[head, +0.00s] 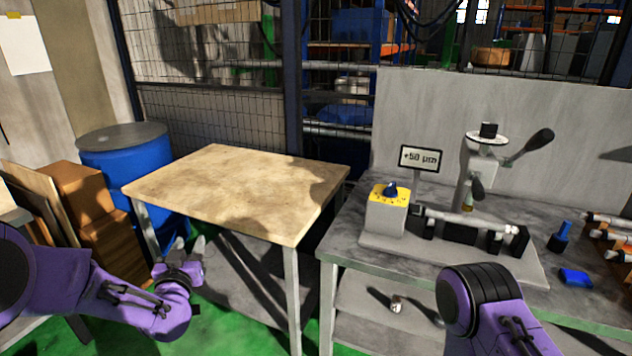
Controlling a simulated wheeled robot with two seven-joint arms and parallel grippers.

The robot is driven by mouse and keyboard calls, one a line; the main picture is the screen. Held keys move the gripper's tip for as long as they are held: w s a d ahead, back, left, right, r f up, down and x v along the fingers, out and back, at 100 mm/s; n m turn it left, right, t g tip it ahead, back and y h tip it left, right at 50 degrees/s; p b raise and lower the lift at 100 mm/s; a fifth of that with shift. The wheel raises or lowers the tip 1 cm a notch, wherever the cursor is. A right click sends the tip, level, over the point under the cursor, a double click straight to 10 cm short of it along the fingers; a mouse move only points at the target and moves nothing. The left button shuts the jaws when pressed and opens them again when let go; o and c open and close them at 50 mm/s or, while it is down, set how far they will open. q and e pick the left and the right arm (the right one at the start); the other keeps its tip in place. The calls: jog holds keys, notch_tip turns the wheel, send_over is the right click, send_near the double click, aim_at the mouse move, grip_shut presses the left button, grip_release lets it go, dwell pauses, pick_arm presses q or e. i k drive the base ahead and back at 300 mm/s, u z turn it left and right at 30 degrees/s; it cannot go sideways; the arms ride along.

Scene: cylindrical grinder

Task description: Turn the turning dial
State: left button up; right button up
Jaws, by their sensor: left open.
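A dark blue knob (391,190) sits on the yellow, marked top of a grey box (386,218) at the left end of the grinder on the right-hand bench. It looks like the turning dial. A white disc (487,139) with a black knob tops the grinder's column, with a black-handled lever beside it. My left gripper (190,246) is open and empty, low in front of the wooden table, well left of the blue knob and apart from it. My right arm comes in at the bottom right, in front of the bench; its gripper is not visible.
A small display (422,158) reads +50 µm. The wooden-topped table (238,190) is bare. A blue barrel (122,160) and brown boxes (85,200) stand at the left. A gap separates the table and bench.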

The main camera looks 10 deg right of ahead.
aim_at(390, 191)
jog(key=u, duration=0.4)
jog(key=i, duration=0.7)
jog(key=z, duration=1.95)
